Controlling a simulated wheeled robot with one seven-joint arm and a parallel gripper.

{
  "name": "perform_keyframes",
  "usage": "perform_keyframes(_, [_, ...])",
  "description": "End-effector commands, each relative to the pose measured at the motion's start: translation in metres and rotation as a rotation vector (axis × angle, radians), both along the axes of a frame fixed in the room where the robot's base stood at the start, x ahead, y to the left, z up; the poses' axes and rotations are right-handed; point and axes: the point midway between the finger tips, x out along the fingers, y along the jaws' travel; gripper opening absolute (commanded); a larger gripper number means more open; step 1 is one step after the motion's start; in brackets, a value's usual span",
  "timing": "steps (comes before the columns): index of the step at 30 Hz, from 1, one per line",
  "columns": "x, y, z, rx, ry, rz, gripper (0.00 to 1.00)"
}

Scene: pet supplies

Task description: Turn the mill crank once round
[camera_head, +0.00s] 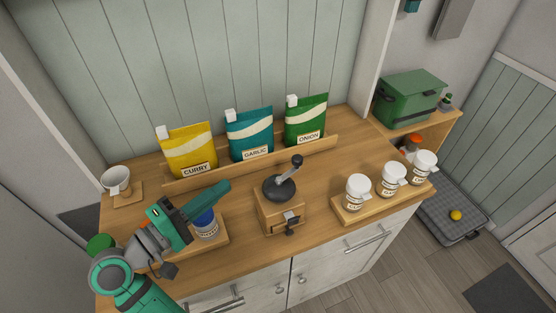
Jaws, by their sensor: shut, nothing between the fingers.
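The mill (282,212) is a small wooden box with a dark domed top, standing on the counter near the middle. A dark handle (292,222) sticks out at the front of the mill. My gripper (227,187) is green and dark, shut and empty. It is left of the mill, apart from the crank, and hides part of a blue-lidded jar (206,229).
Curry (190,150), garlic (249,133) and onion (305,119) bags stand on a ledge behind the mill. Three white-lidded jars (391,180) stand on a wooden tray (351,215) to the right. A white cup (116,180) is at the far left. Counter between mill and jars is clear.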

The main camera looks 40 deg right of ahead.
Motion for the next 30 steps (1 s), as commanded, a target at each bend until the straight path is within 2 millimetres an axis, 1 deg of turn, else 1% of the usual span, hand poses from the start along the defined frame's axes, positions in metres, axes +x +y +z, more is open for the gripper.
perform_keyframes(1, [0.001,-0.011,0.000,0.000,0.000,-0.002,0.00])
perform_keyframes(3, [0.004,-0.023,0.000,0.000,0.000,-0.002,0.00])
perform_keyframes(24, [0.028,-0.152,0.000,-0.001,0.000,-0.003,0.00])
perform_keyframes(27, [0.012,-0.156,-0.001,0.001,-0.001,-0.001,0.00])
perform_keyframes(30, [0.002,-0.160,0.000,0.000,-0.001,-0.001,0.00])
